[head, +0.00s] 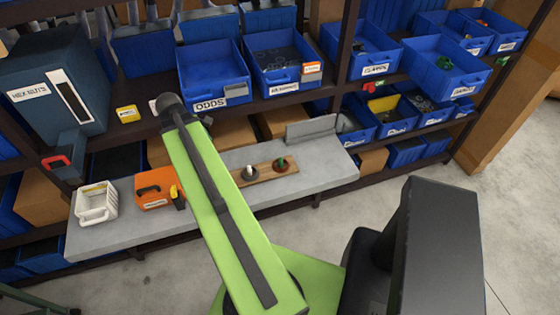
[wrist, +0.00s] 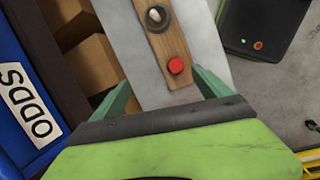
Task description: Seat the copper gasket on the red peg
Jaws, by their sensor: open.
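The red peg (wrist: 176,65) stands near the near end of a wooden board (wrist: 176,45) in the wrist view. No ring shows around the red peg in the wrist view. A pale peg (wrist: 154,14) with a dark grey ring around it stands further along the board. I cannot pick out a copper gasket in either view. My gripper (wrist: 161,81) is open, its green fingers spread either side of the red peg, with nothing seen between them.
The board lies on a grey shelf (head: 322,180). An orange case (head: 154,190) and a white container (head: 97,202) stand to its left. Blue bins, one an ODDS bin (head: 212,75), line the shelf above. A low grey panel (head: 312,129) stands behind the board.

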